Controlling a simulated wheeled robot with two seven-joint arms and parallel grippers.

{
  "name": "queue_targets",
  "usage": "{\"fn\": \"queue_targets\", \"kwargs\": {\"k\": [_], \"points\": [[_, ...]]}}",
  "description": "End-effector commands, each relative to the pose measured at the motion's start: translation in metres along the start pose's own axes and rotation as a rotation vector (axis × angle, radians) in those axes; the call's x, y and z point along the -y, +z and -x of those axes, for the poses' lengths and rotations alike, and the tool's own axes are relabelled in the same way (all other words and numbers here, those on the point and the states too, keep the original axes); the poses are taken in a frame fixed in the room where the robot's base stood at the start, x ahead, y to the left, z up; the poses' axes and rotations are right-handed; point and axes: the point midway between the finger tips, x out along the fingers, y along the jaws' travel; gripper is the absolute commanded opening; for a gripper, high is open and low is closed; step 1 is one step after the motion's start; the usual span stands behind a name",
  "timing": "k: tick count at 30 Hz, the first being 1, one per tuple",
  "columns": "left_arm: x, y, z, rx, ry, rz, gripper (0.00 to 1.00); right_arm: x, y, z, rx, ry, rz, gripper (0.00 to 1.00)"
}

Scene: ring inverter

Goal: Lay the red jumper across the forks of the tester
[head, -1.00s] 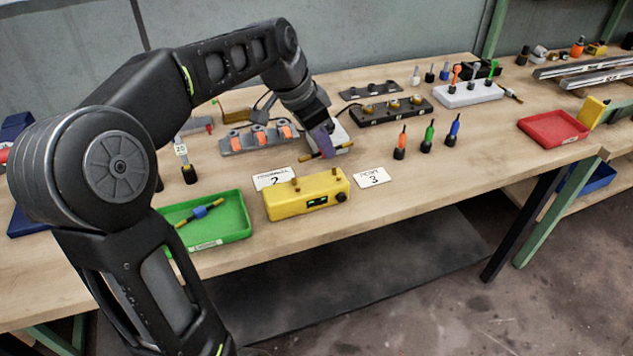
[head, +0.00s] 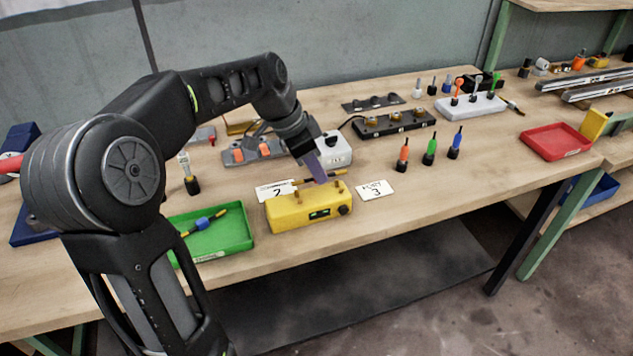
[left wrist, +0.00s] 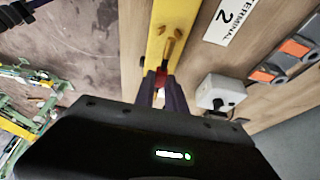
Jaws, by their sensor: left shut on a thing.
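The tester (head: 300,213) is a yellow box with a small green display, standing near the front of the bench. Brass forks stick up from its top. My left gripper (head: 318,174) is shut on the red jumper (head: 337,173) and holds it just above and behind the tester's top. The jumper's thin ends stick out on both sides, and the fingers hide its middle in the head view. In the left wrist view, a bit of red (left wrist: 161,78) shows between the fingers, with the tester (left wrist: 170,22) and a brass fork beyond. My right gripper is not in view.
A green tray (head: 240,235) with a blue jumper stands left of the tester. Terminal card 2 (head: 275,190) and card 3 (head: 376,190) lie beside it. A white box (head: 338,150) is behind my gripper. Several coloured drivers stand to the right.

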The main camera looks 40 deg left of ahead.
Motion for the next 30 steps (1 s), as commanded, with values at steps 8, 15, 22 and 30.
{"fn": "queue_targets", "kwargs": {"k": [8, 15, 22, 30], "points": [[0.000, 0.000, -0.001, 0.000, 0.000, 0.000, 0.00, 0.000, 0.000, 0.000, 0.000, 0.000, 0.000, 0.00], [-0.001, 0.011, -0.027, 0.001, 0.002, 0.002, 0.00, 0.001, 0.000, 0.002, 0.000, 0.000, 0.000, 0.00], [0.000, 0.015, -0.035, -0.001, -0.001, 0.000, 0.00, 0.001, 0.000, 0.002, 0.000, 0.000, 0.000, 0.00], [0.000, 0.016, -0.040, -0.001, -0.001, 0.000, 0.00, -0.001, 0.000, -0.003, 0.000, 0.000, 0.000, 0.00]]}}
